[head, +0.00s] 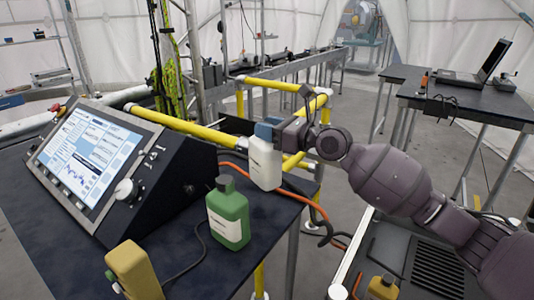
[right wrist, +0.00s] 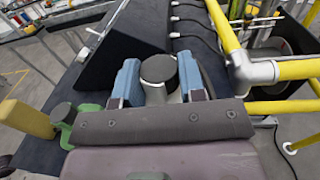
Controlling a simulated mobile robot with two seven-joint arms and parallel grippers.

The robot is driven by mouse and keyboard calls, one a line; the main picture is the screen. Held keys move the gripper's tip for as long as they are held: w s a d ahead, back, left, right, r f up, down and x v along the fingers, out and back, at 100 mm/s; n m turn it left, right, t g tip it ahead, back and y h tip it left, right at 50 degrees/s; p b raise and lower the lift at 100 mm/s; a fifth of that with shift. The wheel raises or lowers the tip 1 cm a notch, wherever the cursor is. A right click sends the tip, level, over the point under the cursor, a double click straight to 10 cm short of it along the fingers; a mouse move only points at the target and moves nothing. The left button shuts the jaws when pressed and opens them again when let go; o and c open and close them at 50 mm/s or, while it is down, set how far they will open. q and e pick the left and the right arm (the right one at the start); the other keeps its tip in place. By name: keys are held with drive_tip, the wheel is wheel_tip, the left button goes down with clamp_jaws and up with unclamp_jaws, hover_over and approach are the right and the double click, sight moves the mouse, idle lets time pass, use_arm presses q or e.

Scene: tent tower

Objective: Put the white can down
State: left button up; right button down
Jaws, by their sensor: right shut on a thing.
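The white can (head: 265,163) is a pale, bottle-like container, upright over the right back part of the dark table (head: 185,262). My left gripper is in neither view.
A green bottle (head: 228,215) stands in front of the white can. A yellow container (head: 133,270) is at the front left. A console with a screen (head: 88,155) fills the table's left. Yellow rails (head: 185,124) and an orange cable (head: 290,187) run close behind.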

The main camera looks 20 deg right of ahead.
sight(268, 150)
wheel_tip(268, 150, down, 6)
drive_tip(key=shift+r+b, duration=0.25)
drive_tip(key=shift+b, duration=0.85)
drive_tip(key=shift+f, duration=0.25)
drive_tip(key=shift+r, duration=0.15)
drive_tip(key=c, duration=1.1)
unclamp_jaws()
drive_tip(key=shift+f, duration=0.2)
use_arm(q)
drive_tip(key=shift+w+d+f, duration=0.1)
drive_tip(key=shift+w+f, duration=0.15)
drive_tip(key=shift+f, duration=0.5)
use_arm(e)
drive_tip(key=o, duration=0.4)
